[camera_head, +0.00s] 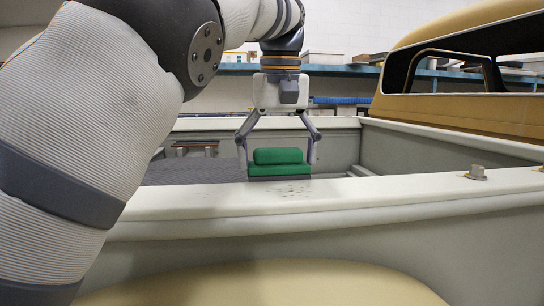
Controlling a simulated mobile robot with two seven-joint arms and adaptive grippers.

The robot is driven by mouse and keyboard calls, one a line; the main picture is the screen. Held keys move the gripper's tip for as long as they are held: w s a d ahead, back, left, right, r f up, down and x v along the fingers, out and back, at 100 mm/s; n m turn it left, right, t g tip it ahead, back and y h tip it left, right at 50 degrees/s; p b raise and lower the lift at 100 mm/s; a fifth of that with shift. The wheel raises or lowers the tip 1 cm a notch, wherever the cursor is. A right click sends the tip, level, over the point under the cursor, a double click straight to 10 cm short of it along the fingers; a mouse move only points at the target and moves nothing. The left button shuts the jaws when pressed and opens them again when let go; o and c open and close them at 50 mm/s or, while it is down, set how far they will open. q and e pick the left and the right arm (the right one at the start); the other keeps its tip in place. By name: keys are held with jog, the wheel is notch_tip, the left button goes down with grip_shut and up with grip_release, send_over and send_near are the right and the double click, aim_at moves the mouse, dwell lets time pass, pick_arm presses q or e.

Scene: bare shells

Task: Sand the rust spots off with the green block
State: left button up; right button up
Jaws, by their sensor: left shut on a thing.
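The green block (278,162) is in the middle of the head view, with a rounded upper part on a flat lower part. My left gripper (278,150) hangs down from above and is shut on the green block, one finger at each side. The block is just above or behind the near white rail (390,192); I cannot tell if it touches it. Dark rust spots (287,190) show on top of the rail, just in front of and below the block. My right gripper is not in view.
The tan cab (455,60) rises at the far right. A dark grey surface (195,171) lies inside the truck bed. A blue shelf (340,70) with boxes runs along the back wall.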

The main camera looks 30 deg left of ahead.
aim_at(285, 189)
pick_arm(q)
jog(key=shift+s+d+r+p, duration=0.35)
jog(key=shift+s+r, duration=0.2)
jog(key=shift+s, duration=0.15)
jog(key=shift+c, duration=0.5)
jog(key=shift+s+d+f, duration=0.25)
jog(key=shift+s+d, duration=0.25)
jog(key=shift+s+d+f, duration=0.2)
jog(key=shift+s+d, duration=0.25)
jog(key=shift+d, duration=0.05)
jog(key=shift+s+d+f, duration=0.1)
jog(key=shift+s+d, duration=0.75)
jog(key=shift+s, duration=0.2)
jog(key=shift+r, duration=3.05)
jog(key=shift+r, duration=0.1)
jog(key=shift+r, duration=1.35)
